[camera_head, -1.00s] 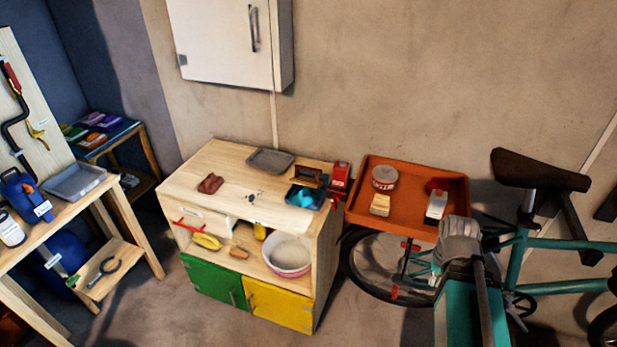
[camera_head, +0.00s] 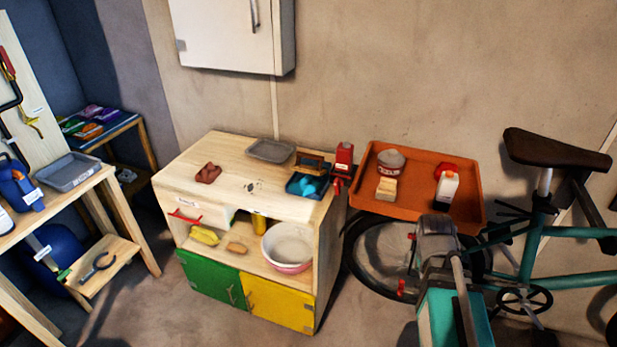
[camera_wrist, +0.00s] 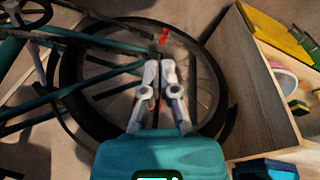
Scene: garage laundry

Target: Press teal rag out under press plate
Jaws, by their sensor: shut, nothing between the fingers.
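The teal rag (camera_head: 313,186) lies bunched in a dark blue tray (camera_head: 296,188) on top of the wooden cabinet. A brown, handled piece (camera_head: 309,161), which looks like the press plate, stands at the back of that tray. The rag looks beside it rather than clearly under it. In the wrist view my gripper (camera_wrist: 160,68) is shut and empty, over the bicycle wheel and well away from the tray. A dark blue corner (camera_wrist: 265,169), perhaps of the same tray, shows at the bottom right. The fingers are hidden in the head view.
An orange tray (camera_head: 415,211) with a can, a sponge-like block and a white carton stands right of the cabinet (camera_head: 215,150). A bicycle (camera_head: 540,232) is close to my arm. Floor is free before the cabinet.

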